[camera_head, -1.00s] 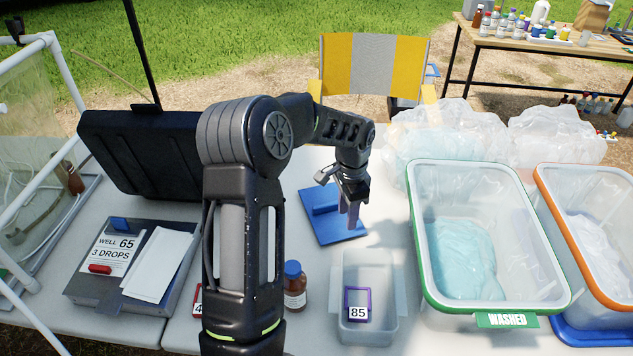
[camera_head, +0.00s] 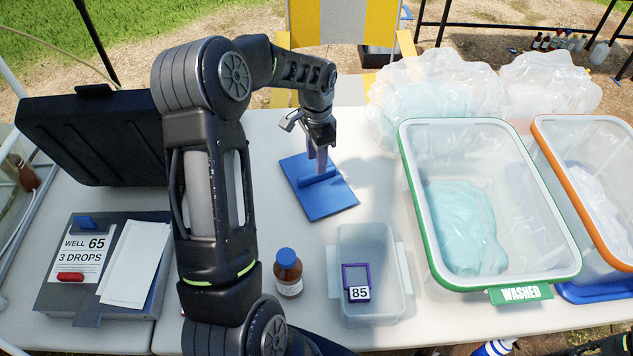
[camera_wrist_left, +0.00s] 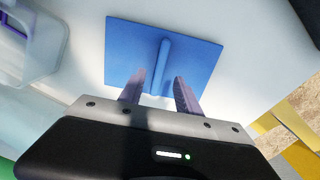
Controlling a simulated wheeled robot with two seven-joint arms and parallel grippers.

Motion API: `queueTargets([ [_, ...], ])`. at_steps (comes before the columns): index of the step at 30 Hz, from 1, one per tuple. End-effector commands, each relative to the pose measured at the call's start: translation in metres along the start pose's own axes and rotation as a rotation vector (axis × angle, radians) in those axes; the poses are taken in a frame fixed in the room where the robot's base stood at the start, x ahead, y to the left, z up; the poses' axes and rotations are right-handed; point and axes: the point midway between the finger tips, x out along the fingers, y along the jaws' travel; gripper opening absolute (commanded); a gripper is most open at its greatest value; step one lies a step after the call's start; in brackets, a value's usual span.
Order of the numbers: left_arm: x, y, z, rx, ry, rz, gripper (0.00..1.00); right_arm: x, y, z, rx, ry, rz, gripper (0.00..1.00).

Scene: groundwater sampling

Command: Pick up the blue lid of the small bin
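The blue lid (camera_head: 333,203) is a flat square plate with a raised bar handle. It lies flat on the white table behind the small clear bin (camera_head: 388,268). My left gripper (camera_head: 317,168) hangs above the lid with its fingers pointing down. In the left wrist view, the two fingers (camera_wrist_left: 160,92) are open and apart, with nothing between them. The handle (camera_wrist_left: 161,62) of the lid is ahead of them, roughly in line with the gap. Whether the fingertips touch the lid cannot be told. My right gripper is not in view.
A purple-framed tag marked 85 (camera_head: 357,283) is in the small bin. A brown bottle with a blue cap (camera_head: 288,274) stands left of it. The green-rimmed WASHED bin (camera_head: 490,210) is to the right. A black case (camera_head: 92,138) stands at the left.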

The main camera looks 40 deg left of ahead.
Motion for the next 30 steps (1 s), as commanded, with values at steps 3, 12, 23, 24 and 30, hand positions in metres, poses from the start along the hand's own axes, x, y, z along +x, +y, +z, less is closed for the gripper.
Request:
queueTargets([
  [3,0.004,0.000,0.000,0.000,0.001,-0.001,0.40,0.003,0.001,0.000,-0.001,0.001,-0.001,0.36],
  [12,0.010,0.000,0.000,0.000,0.001,0.000,0.40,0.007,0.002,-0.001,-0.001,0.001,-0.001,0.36],
  [23,0.057,0.001,-0.001,0.000,0.000,0.000,0.40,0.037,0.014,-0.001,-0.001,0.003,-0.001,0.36],
  [24,0.057,0.001,-0.001,0.000,0.001,0.000,0.40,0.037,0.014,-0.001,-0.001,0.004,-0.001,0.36],
  [30,0.056,0.001,-0.001,0.000,0.001,-0.001,0.40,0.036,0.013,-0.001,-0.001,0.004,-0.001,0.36],
])
